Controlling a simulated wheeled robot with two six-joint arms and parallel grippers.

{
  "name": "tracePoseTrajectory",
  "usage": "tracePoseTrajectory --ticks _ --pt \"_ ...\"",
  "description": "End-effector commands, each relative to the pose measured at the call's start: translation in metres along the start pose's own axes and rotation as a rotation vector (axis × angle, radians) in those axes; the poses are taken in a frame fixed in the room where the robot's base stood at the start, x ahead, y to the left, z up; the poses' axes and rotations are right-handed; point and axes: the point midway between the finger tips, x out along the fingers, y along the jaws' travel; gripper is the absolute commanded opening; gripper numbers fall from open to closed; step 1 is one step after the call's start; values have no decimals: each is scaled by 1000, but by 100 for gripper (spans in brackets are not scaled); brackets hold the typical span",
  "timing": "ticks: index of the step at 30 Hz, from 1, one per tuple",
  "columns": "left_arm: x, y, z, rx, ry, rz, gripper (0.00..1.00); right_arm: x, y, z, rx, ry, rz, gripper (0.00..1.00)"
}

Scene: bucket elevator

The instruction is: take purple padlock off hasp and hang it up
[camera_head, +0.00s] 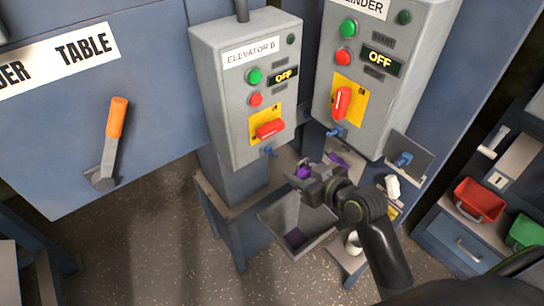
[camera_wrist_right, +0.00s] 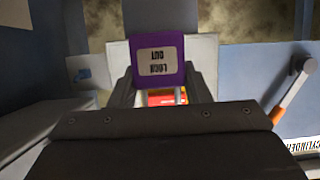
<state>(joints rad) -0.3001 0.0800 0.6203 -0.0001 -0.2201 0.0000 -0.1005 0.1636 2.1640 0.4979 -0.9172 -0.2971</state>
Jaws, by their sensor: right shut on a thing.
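My right gripper (camera_head: 314,182) is shut on a purple padlock (camera_head: 303,171), below and between the two grey control boxes. Blue hasps show under the ELEVATOR B box (camera_head: 268,152) and the right box (camera_head: 336,132), with no padlock clearly seen on either. Another purple patch (camera_head: 337,159) shows just behind the gripper, partly hidden. My left gripper is not in view.
A grey open tray (camera_head: 275,222) below the gripper holds something dark purple. A grey plate with a blue fitting (camera_head: 403,159) is at right. Red (camera_head: 479,199) and green bins stand farther right. An orange-handled lever (camera_head: 113,140) is on the left panel.

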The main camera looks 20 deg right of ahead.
Motion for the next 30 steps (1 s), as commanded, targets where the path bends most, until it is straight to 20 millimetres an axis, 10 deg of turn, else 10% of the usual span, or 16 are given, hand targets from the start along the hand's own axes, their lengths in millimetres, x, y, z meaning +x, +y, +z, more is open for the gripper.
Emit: tracePoseTrajectory --ticks 12,30 --pt "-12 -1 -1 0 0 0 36 83 0 5 2 1 -2 14" --pt "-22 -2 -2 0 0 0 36 131 0 12 1 1 0 14"
